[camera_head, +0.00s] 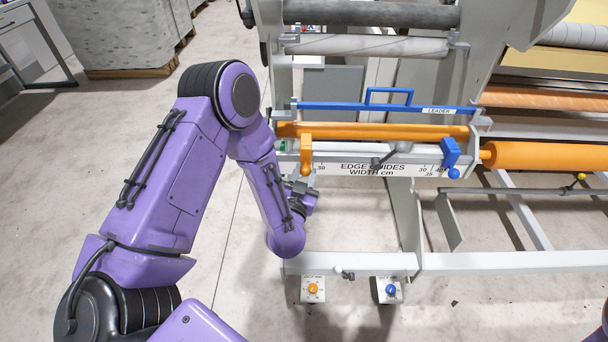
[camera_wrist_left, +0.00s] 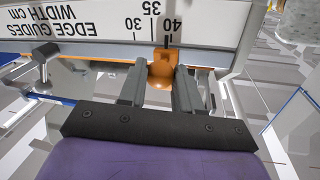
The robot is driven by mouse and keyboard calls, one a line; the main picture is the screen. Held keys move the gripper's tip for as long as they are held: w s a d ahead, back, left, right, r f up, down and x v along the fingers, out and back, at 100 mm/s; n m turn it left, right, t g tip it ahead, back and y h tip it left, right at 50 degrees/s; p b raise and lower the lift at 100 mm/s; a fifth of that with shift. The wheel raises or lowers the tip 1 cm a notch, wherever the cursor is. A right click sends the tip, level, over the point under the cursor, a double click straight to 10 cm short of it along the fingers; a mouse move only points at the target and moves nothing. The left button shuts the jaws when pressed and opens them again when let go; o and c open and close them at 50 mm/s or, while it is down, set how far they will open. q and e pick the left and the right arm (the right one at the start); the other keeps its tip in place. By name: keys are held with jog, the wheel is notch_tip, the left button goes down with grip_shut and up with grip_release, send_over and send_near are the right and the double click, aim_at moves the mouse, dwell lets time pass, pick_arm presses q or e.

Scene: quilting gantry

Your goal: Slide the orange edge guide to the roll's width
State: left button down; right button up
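The orange edge guide (camera_head: 306,146) sits at the left end of the white rail marked "EDGE GUIDES WIDTH cm" (camera_head: 345,170). A blue edge guide (camera_head: 450,150) with a round knob sits toward the rail's right end. An orange roll (camera_head: 385,131) lies behind the rail. My left gripper (camera_head: 308,196) is just below the orange guide. In the left wrist view, its two fingers (camera_wrist_left: 160,82) are apart, with the orange guide (camera_wrist_left: 163,68) beyond and between their tips, near the 35 and 40 marks. I cannot tell whether they touch it. My right gripper is out of view.
A blue bar labelled LEADER (camera_head: 370,107) runs above the orange roll. A grey lever (camera_head: 388,156) sticks out mid-rail. Below, a white beam (camera_head: 345,264) carries two plates with an orange button (camera_head: 313,288) and a blue button (camera_head: 391,289).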

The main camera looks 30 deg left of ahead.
pick_arm(q)
jog(key=shift+s+a, duration=0.1)
jog(key=shift+a, duration=0.1)
jog(key=c, duration=0.8)
grip_release()
jog(key=b+v, duration=0.1)
jog(key=v, duration=0.9)
jog(key=shift+s+d+r, duration=0.1)
jog(key=shift+s+d, duration=0.05)
jog(key=shift+s, duration=0.1)
